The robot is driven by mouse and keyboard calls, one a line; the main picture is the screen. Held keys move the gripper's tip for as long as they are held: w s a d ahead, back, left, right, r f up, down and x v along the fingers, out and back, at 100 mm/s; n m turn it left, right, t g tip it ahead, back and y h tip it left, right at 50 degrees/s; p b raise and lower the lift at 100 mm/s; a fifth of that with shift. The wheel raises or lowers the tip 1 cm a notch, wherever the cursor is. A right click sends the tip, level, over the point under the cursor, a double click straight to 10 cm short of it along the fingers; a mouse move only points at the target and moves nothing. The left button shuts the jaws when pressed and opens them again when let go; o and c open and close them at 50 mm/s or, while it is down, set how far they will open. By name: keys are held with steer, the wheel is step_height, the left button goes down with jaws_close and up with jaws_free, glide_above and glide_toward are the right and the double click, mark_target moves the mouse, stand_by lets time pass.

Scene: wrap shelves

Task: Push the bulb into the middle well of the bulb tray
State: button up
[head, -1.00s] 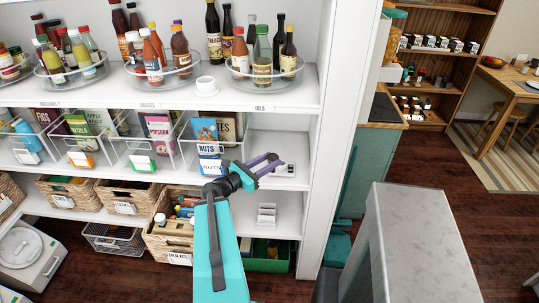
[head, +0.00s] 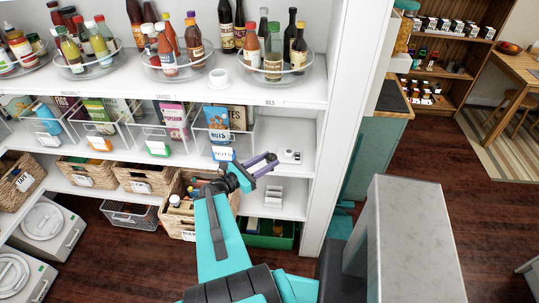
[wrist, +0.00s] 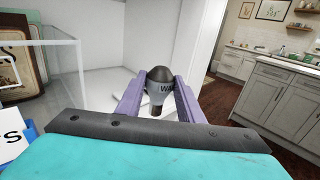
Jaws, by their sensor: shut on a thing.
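My gripper (wrist: 160,100) is shut on the bulb (wrist: 160,92) in the wrist view. The bulb has a dark rounded top, a grey band with letters partly hidden by a finger, and a dark stem below. In the head view my gripper (head: 268,163) reaches toward the middle shelf, just left of a small white tray (head: 298,158) with dark spots, which appears to be the bulb tray. Individual wells are too small to tell apart, and the tray is not clearly visible in the wrist view.
A clear bin with a blue nuts box (head: 219,128) stands left of my gripper; its wall (wrist: 60,75) is close in the wrist view. The shelf's white side panel (head: 330,165) bounds the right. A white rack (head: 273,197) and green crate (head: 268,238) sit below.

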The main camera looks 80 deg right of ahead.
steer(key=shift+a, duration=0.25)
steer(key=shift+w, duration=0.15)
stand_by(0.5)
steer(key=w+a+n+t+h+b, duration=0.15)
steer(key=w+a+n+t, duration=0.35)
steer(key=w, duration=0.7)
steer(key=w+a+t+h+b, duration=0.1)
steer(key=w+a+t+b, duration=0.15)
steer(key=w+a, duration=0.7)
steer(key=w+a+n+t+h+b, duration=0.1)
steer(key=w+a+n+t+b, duration=0.25)
steer(key=w, duration=1.15)
steer(key=w+a+n+t+y+b, duration=0.1)
steer(key=w+a, duration=0.4)
steer(key=a, duration=0.8)
steer(key=w+a+r+n+t+y+b, duration=0.1)
steer(key=w+a+t, duration=0.5)
steer(key=a, duration=0.6)
steer(key=w+a+n+t+y+b, duration=0.1)
steer(key=w+a+n+t+b, duration=0.2)
steer(key=a, duration=1)
steer(key=w+n+t, duration=0.1)
steer(key=w+n, duration=0.1)
steer(key=shift+w+a+r+y+b, duration=0.3)
steer(key=shift+w+y+b, duration=0.05)
steer(key=shift+w, duration=0.05)
steer(key=shift+s, duration=0.15)
